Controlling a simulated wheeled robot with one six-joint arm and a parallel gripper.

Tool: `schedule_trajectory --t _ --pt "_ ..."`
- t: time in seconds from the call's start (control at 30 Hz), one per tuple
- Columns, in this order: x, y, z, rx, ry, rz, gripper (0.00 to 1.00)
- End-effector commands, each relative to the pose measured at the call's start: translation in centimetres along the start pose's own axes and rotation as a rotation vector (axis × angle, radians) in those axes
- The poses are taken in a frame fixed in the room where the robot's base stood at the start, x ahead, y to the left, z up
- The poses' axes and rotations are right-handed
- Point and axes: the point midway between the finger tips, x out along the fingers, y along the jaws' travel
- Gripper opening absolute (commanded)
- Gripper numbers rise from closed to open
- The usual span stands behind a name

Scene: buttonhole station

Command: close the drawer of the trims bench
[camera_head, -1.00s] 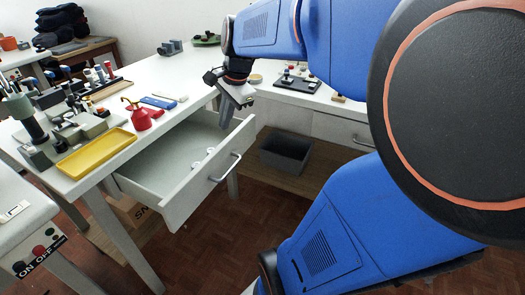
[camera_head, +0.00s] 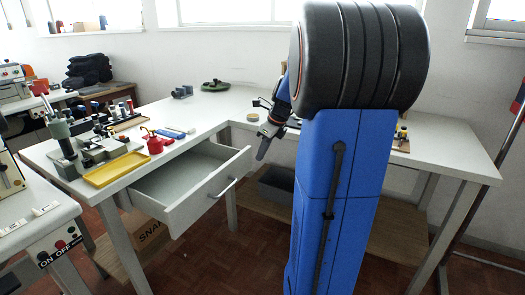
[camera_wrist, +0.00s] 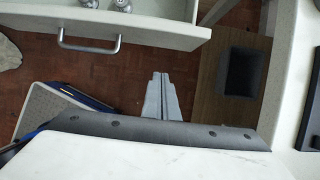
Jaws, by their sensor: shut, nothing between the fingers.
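The drawer (camera_head: 207,196) of the white trims bench (camera_head: 118,186) is pulled well out, with a metal bar handle (camera_head: 222,188) on its front. In the wrist view the drawer front (camera_wrist: 150,27) lies along the top, with its handle (camera_wrist: 88,40) and small round metal things inside. My gripper (camera_head: 263,150) is shut and empty. It hangs to the right of the drawer front, apart from it. In the wrist view the closed fingers (camera_wrist: 160,78) are over the floor, below and to the right of the handle.
A dark grey bin (camera_head: 277,184) sits on the low shelf under the right bench. A control box with ON/OFF buttons (camera_head: 62,250) is at the lower left. The floor before the drawer is clear.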

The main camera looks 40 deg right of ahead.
Motion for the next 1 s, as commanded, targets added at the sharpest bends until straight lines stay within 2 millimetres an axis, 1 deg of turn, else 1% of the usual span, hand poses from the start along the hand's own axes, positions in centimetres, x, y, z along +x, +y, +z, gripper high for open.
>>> schedule_trajectory --t 0.03,0.1,0.33,0.4,0.6,0.77,1.0 --pt "1.0 0.1 0.0 0.000 0.002 0.003 0.00" --pt "2.3 0.1 -0.1 0.000 0.003 0.004 0.00" --pt "6.2 0.1 -0.1 -0.001 0.002 0.003 0.00" --pt "6.5 0.1 1.2 -0.005 0.000 0.001 0.00" --pt "7.2 0.1 3.1 -0.004 0.001 0.001 0.00" --pt "7.4 0.0 3.6 -0.002 0.001 0.000 0.00" --pt "7.5 0.0 3.7 -0.002 0.001 0.000 0.00"
